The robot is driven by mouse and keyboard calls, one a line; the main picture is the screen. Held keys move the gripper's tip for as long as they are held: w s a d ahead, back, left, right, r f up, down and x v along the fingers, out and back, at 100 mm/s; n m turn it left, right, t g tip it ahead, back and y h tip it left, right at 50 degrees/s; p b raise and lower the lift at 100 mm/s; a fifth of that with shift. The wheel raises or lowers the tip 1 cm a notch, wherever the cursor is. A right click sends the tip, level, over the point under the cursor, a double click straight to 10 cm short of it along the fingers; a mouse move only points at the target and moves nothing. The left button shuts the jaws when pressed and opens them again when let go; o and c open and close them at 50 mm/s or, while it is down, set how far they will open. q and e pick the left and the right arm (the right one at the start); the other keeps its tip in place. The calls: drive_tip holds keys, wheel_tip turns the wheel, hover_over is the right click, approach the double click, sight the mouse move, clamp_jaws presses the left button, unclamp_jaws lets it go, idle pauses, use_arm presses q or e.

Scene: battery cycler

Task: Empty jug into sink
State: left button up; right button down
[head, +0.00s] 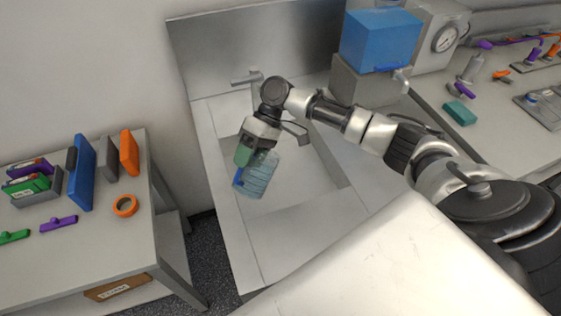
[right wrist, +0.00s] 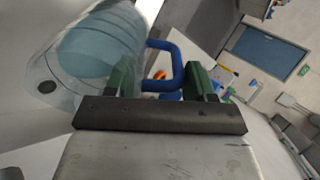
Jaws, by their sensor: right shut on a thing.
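A clear jug (head: 261,174) with bluish liquid and a blue handle (head: 238,178) hangs tilted over the left part of the sink (head: 308,180). My right gripper (head: 242,158), with green fingers, is shut on the jug's handle. In the right wrist view the jug (right wrist: 95,45) lies at the upper left, with liquid visible inside. The blue handle (right wrist: 172,62) shows there between the green fingers (right wrist: 160,82). I cannot tell whether liquid is flowing out. My left gripper is not in view.
A faucet (head: 246,79) stands at the sink's back edge. A blue tank (head: 380,41) with a tap stands right of the sink. A left table (head: 95,255) holds folders and an orange tape roll (head: 125,206). A bench with tools is at right.

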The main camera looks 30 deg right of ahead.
drive_tip(key=shift+r, duration=0.3)
drive_tip(key=shift+w+d+r+g+y+b, duration=0.15)
drive_tip(key=shift+d+r+y+b, duration=0.15)
drive_tip(key=shift+r+y, duration=0.35)
drive_tip(key=shift+w+d+r+g+y+b, duration=0.2)
drive_tip(key=shift+d+r+y, duration=0.25)
drive_tip(key=shift+r, duration=0.35)
drive_tip(key=shift+w+d+r+g+y+b, duration=0.15)
drive_tip(key=shift+d+r+y+b, duration=0.1)
drive_tip(key=shift+r, duration=0.25)
drive_tip(key=shift+s+d+r+g+y+b, duration=0.15)
drive_tip(key=shift+r+y, duration=0.1)
drive_tip(key=shift+r, duration=0.2)
drive_tip(key=shift+w+d+r+g+y+b, duration=0.15)
drive_tip(key=shift+w+d+r+y+b, duration=0.15)
drive_tip(key=shift+y+b, duration=0.2)
drive_tip(key=shift+w+d+r+g+y+b, duration=0.1)
drive_tip(key=shift+d+r+y+b, duration=0.05)
drive_tip(key=shift+d+y+b, duration=0.3)
idle(1.0)
wheel_tip(320, 180, up, 7)
drive_tip(key=w+d+y+p, duration=0.1)
drive_tip(key=d+p, duration=0.2)
drive_tip(key=shift+f+g+y, duration=0.15)
drive_tip(key=shift+g+y, duration=0.15)
drive_tip(key=shift+y, duration=0.05)
idle(0.5)
drive_tip(key=shift+w+d+y, duration=0.25)
drive_tip(key=shift+d+y, duration=0.35)
drive_tip(key=shift+y, duration=0.1)
